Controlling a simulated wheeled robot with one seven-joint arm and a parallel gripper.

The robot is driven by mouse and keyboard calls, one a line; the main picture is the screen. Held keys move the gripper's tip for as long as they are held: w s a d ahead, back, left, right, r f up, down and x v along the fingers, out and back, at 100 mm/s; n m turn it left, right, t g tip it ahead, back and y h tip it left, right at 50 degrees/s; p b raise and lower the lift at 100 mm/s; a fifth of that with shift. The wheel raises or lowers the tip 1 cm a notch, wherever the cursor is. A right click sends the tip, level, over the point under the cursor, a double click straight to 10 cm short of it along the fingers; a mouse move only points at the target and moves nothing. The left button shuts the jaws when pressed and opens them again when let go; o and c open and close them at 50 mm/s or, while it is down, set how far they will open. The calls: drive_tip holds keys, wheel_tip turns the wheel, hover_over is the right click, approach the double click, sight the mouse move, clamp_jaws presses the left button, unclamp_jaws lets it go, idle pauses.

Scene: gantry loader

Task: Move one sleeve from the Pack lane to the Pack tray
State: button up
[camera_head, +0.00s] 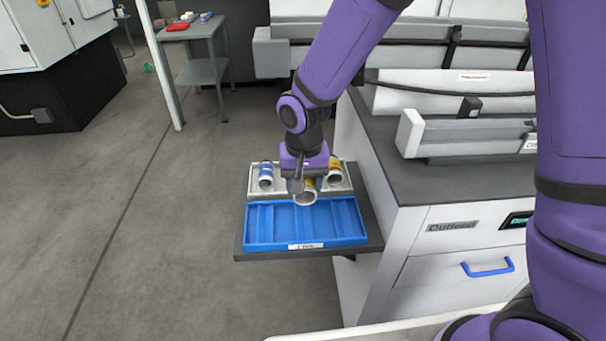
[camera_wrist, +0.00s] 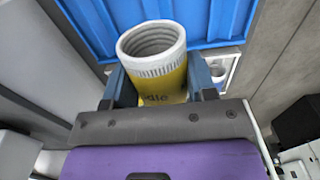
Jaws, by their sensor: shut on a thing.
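My gripper (camera_head: 302,184) is shut on a sleeve with a white ribbed end and a yellow body (camera_wrist: 164,84). In the wrist view the sleeve sits between my two fingers, its open end facing the camera. In the head view the held sleeve (camera_head: 305,198) is over the line between the pale lane and the back edge of the blue tray (camera_head: 352,240). Its height above them is hard to tell. The tray has several slots, which look empty where visible. A blue-and-white sleeve (camera_head: 266,175) and a yellow-and-white sleeve (camera_head: 335,173) stand in the pale lane (camera_head: 252,190).
Tray and lane sit on a dark shelf (camera_head: 370,247) beside a white cabinet (camera_head: 430,260) with a blue-handled drawer. White rails (camera_head: 440,98) run behind at the right. Open floor (camera_head: 150,230) lies left. A grey table (camera_head: 200,70) with small items stands far back.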

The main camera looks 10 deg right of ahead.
sight(304, 222)
drive_tip(key=shift+f, duration=4.85)
drive_tip(key=o, duration=1.2)
drive_tip(key=shift+r, duration=8.4)
